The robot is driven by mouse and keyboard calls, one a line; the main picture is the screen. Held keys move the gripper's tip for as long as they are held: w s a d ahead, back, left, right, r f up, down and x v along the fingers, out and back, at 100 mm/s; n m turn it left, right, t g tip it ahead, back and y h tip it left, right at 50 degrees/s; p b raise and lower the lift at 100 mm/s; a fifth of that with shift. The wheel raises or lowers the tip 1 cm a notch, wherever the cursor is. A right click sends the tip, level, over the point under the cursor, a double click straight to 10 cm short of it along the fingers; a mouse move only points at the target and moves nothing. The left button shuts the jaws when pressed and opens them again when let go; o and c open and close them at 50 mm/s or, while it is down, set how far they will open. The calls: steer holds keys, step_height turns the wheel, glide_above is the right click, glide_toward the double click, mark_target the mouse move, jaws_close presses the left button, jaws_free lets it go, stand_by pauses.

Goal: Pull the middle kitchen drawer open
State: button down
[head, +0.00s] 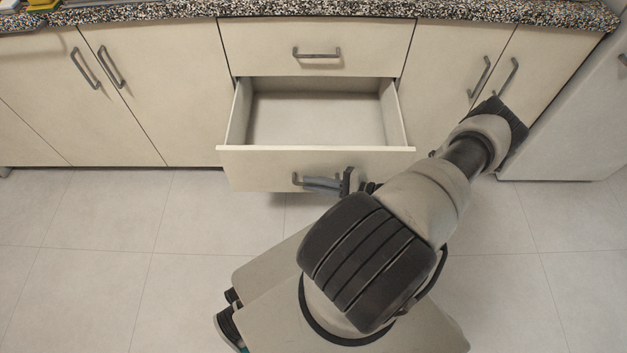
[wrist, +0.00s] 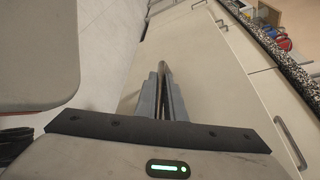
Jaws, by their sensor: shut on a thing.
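The middle kitchen drawer (head: 240,168) stands pulled out below a closed upper drawer, and its inside looks empty. Its grey bar handle (head: 297,179) is on the front panel, partly hidden by my gripper (head: 318,184). My gripper is shut on the handle. In the wrist view my two fingers (wrist: 161,92) close around the handle (wrist: 165,68), beside the pale drawer front. My arm hides the area right of the handle in the head view.
The closed upper drawer (head: 316,33) sits under the speckled countertop (head: 300,8). Closed cabinet doors with bar handles flank the drawers, such as the left one (head: 150,85). The tiled floor (head: 130,260) is clear on the left and right of my base.

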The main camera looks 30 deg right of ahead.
stand_by(0.3)
steer(key=c, duration=2.1)
jaws_free()
steer(key=shift+s, duration=0.1)
steer(key=p+v, duration=0.1)
steer(key=v, duration=1.6)
steer(key=shift+s+d+r, duration=0.1)
steer(key=shift+s+d, duration=0.05)
steer(key=shift+s, duration=0.05)
